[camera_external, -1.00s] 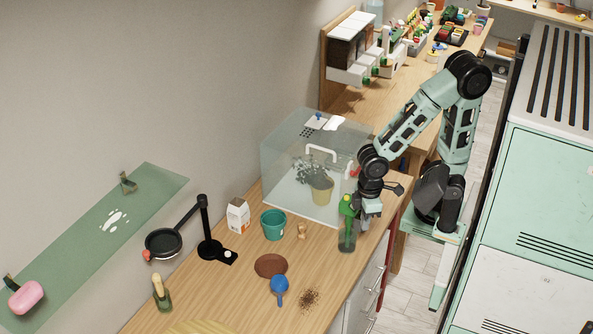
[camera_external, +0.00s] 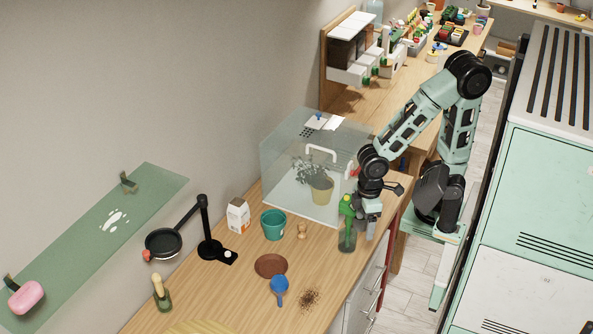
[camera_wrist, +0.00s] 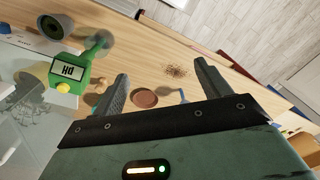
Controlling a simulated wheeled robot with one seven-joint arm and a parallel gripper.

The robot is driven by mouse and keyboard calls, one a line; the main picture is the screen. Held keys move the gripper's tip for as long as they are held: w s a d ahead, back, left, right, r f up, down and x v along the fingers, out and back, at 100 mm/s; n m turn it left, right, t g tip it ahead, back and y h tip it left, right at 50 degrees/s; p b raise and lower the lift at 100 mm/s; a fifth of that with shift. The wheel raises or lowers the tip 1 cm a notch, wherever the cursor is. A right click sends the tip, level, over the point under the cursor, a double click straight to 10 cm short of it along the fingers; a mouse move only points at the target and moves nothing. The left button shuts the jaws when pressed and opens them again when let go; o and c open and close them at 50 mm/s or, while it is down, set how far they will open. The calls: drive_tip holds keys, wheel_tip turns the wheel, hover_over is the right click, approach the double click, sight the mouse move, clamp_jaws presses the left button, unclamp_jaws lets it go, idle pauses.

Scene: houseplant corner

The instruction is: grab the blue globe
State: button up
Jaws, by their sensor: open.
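The blue globe (camera_external: 279,285) has a round bulb and a short stem and lies on the wooden counter, just in front of a brown saucer (camera_external: 271,266).
A clear box (camera_external: 285,165) with a potted plant is behind. A teal pot (camera_external: 273,225), wooden figure (camera_external: 302,231), carton (camera_external: 238,216) and soil patch (camera_external: 309,299) are also on the counter.

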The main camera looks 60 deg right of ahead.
drive_tip(key=w+a+f+t+y+b, duration=0.4)
drive_tip(key=w+a+f, duration=0.5)
drive_tip(key=n+t+y+b, duration=0.4)
drive_tip(key=t+y+b, duration=0.3)
drive_tip(key=t+y, duration=0.15)
approach(273, 285)
drive_tip(key=w+f, duration=0.2)
drive_tip(key=shift+t+h, duration=0.35)
drive_tip(key=shift+h, duration=0.1)
drive_tip(key=shift+s+a+p+x, duration=0.1)
drive_tip(key=shift+p+x, duration=0.05)
drive_tip(key=shift+x, duration=1.9)
drive_tip(key=shift+s+a+p+x, duration=0.1)
drive_tip(key=shift+a+p+x, duration=0.05)
drive_tip(key=shift+x, duration=1.9)
drive_tip(key=shift+r, duration=0.15)
drive_tip(key=c, duration=1.1)
